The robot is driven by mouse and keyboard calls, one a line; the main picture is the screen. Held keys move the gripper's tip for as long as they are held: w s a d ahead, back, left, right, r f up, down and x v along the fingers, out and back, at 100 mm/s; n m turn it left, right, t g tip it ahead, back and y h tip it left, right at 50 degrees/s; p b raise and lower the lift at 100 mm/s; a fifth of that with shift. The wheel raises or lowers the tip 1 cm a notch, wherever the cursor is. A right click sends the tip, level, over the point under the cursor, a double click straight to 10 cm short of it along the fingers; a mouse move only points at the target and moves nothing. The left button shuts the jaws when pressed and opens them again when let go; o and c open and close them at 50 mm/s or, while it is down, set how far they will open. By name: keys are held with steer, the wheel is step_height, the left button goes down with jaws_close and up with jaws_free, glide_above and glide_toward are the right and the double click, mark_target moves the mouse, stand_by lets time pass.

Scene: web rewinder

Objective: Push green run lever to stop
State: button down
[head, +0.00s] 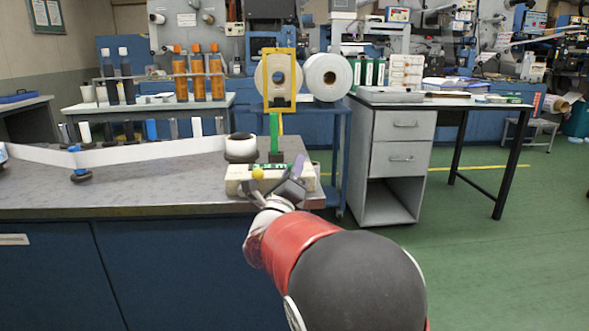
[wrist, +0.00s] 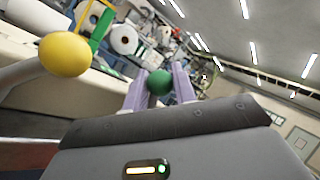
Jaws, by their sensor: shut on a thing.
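The rewinder's pale base (head: 232,180) stands at the right end of the grey bench in the head view. A yellow ball knob (head: 258,173) is on its front; it also shows large at the left of the wrist view (wrist: 64,54). My gripper (head: 297,168) is at the base's right side, to the right of the yellow knob. In the wrist view, the green ball knob of the run lever (wrist: 159,82) sits between my two purple fingers (wrist: 160,86), which are shut on it. The green knob and its shaft are hidden in the head view.
A green post with a yellow frame (head: 292,104) rises behind the base. A white web (head: 140,153) runs left from a roll (head: 240,148) along the bench (head: 150,188). A drawer desk (head: 391,135) stands right. Green floor (head: 480,240) is clear.

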steer(key=c, duration=1.1)
jaws_free()
steer(key=shift+c, duration=0.2)
